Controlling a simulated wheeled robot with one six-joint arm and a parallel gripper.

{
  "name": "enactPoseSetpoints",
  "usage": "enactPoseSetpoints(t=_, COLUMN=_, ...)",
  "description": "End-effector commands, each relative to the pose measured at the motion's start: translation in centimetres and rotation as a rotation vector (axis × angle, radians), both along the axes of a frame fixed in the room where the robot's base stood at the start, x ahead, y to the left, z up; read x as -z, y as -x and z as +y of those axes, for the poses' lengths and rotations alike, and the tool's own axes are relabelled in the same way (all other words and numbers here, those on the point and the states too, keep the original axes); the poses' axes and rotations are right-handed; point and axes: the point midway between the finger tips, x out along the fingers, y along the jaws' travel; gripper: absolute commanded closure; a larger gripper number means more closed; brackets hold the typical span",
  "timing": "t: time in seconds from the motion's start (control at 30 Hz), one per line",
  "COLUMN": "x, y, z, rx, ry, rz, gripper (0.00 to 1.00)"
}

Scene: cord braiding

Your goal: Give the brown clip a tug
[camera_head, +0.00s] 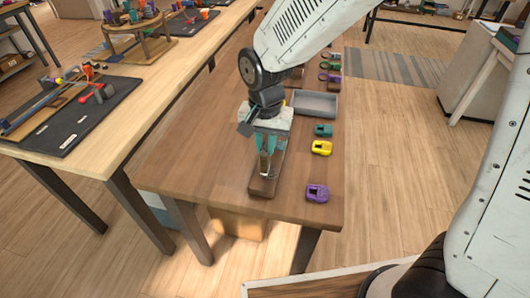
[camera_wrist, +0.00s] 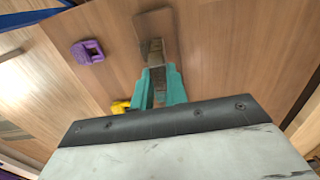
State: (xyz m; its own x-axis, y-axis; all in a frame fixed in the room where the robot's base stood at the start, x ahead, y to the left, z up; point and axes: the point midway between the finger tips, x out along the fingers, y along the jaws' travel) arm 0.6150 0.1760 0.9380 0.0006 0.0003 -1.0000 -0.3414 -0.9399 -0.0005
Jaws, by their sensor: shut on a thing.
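My gripper (camera_head: 266,168) points down over the brown table, with teal fingers that also show in the wrist view (camera_wrist: 157,82). The fingers are closed on a narrow brown piece, which I take to be the brown clip (camera_wrist: 155,60); the fingers hide much of it. Beneath it is a long flat brown block (camera_wrist: 154,22), lying on the table near its front end; it also shows in the head view (camera_head: 262,188). I cannot tell whether clip and block are one piece.
A purple clip (camera_head: 317,193), a yellow clip (camera_head: 321,147) and a teal clip (camera_head: 323,130) lie along the table's right edge. A grey tray (camera_head: 316,103) stands behind them. A wooden bench with a dark mat (camera_head: 85,125) runs along the left.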

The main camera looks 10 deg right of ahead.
Motion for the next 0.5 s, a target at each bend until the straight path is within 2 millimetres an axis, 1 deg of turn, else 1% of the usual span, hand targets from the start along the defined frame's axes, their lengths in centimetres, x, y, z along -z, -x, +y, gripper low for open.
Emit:
enactPoseSetpoints(t=0.27, x=0.25, y=0.03, z=0.00, rx=0.000, ry=0.001, rz=0.001, gripper=1.00)
enactPoseSetpoints(t=0.3, x=0.27, y=0.03, z=0.00, rx=0.000, ry=0.001, rz=0.001, gripper=0.80)
enactPoseSetpoints(t=0.37, x=0.28, y=0.04, z=-0.01, rx=0.000, ry=0.001, rz=0.001, gripper=0.63)
enactPoseSetpoints(t=0.4, x=0.27, y=0.04, z=-0.01, rx=0.000, ry=0.001, rz=0.001, gripper=0.60)
enactPoseSetpoints(t=0.5, x=0.24, y=0.03, z=-0.01, rx=0.000, ry=0.001, rz=0.001, gripper=0.60)
